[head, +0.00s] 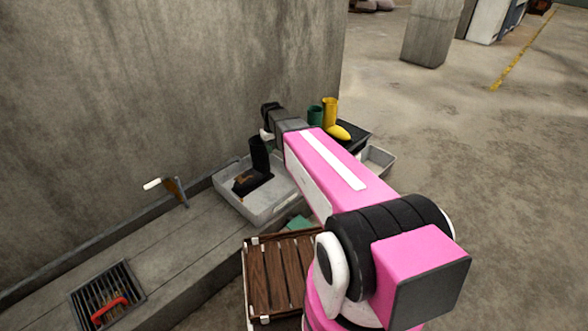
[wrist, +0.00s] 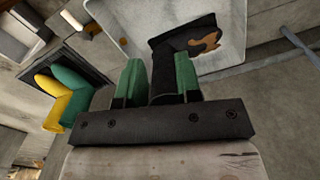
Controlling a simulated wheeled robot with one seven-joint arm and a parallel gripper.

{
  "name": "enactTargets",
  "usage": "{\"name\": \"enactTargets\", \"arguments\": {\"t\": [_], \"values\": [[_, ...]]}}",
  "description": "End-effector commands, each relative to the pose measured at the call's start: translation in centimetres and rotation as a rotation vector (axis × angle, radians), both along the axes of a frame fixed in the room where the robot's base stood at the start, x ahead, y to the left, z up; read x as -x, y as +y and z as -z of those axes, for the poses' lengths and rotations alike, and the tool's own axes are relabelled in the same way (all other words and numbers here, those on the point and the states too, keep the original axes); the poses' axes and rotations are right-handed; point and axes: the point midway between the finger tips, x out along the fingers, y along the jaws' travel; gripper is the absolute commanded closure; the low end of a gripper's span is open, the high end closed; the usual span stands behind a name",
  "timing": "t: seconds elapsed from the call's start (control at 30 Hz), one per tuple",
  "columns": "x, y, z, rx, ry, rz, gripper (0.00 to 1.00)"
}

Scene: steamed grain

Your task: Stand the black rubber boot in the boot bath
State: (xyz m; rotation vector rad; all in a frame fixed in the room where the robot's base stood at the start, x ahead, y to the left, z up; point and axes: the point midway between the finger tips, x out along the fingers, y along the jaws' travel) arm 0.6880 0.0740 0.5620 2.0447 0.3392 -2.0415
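The black rubber boot (head: 260,156) is upright, its foot inside the pale grey boot bath (head: 262,215) by the wall. A brown muddy patch marks the foot. I cannot tell whether the sole touches the floor of the bath. My gripper (head: 268,130) is at the top of the boot's shaft, partly hidden behind my arm in the head view. In the wrist view, my gripper's green fingers (wrist: 159,80) lie on both sides of the shaft and look closed on it. The boot (wrist: 168,62) also shows there over the bath (wrist: 225,22).
A wooden slatted rack (head: 278,275) is in front of the bath. A grate (head: 105,292) with a red-handled object lies at the left. Open floor extends to the right.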

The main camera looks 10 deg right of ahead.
Motion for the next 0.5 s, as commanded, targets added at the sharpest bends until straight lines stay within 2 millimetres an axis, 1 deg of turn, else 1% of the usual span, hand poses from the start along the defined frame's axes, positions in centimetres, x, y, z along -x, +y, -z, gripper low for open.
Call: {"name": "enactTargets", "arguments": {"t": [0.03,0.07,0.1,0.2,0.3,0.33,0.4,0.5], "values": [[5.5,-1.9,-0.4,0.000,0.001,0.055,0.68],[7.5,-2.7,-0.4,0.000,0.000,0.086,0.68],[10.0,-3.6,-0.5,0.000,0.000,0.125,0.68],[15.2,-5.4,-0.8,-0.001,-0.002,0.212,0.68],[18.8,-6.6,-1.0,-0.001,-0.002,0.276,0.68],[19.5,-6.8,-1.0,-0.001,-0.003,0.290,0.68],[20.7,-7.2,-1.2,-0.001,-0.004,0.314,0.68],[21.2,-7.5,-1.2,-0.001,-0.005,0.330,0.68]]}}
